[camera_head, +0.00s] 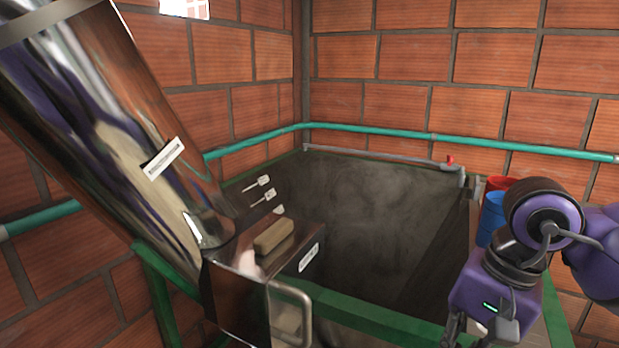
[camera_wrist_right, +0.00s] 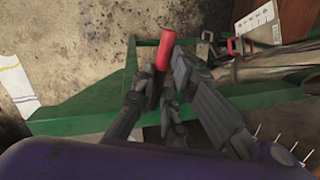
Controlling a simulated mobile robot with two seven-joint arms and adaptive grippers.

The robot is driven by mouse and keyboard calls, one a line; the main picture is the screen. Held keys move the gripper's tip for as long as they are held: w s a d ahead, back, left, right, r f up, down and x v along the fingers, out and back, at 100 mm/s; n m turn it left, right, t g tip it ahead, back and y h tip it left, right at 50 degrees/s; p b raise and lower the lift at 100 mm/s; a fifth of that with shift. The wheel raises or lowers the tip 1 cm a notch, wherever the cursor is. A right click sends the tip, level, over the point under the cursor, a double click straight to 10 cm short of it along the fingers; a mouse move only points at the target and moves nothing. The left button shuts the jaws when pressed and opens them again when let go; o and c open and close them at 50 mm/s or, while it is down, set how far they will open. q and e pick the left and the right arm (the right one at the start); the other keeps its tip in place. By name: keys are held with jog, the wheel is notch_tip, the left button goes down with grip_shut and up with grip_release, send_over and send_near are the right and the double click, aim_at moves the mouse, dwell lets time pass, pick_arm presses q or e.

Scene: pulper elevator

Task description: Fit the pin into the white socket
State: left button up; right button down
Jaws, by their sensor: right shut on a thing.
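A red rod-shaped thing, which appears to be the pin (camera_wrist_right: 165,49), stands up between the dark fingers of my right gripper (camera_wrist_right: 163,82) in the right wrist view. My right gripper is shut on it. In the head view my right gripper (camera_head: 470,333) is at the bottom right, partly cut off by the frame edge, and the pin cannot be seen there. I cannot make out a white socket in either view. My left gripper is not in view.
A shiny metal elevator tube (camera_head: 100,130) slants down at the left to a metal box (camera_head: 235,290) with a handle. A dark green-rimmed tank (camera_head: 370,200) fills the middle. Blue (camera_head: 490,218) and red (camera_head: 500,183) containers stand behind my right arm. A striped cloth (camera_wrist_right: 17,84) lies below.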

jog(key=w+a+f+n, duration=0.1)
jog(key=a+f+n, duration=0.3)
jog(key=f+n, duration=0.4)
notch_tip(320, 180, down, 2)
jog(key=shift+a+g+h, duration=0.3)
jog(key=shift+a, duration=0.05)
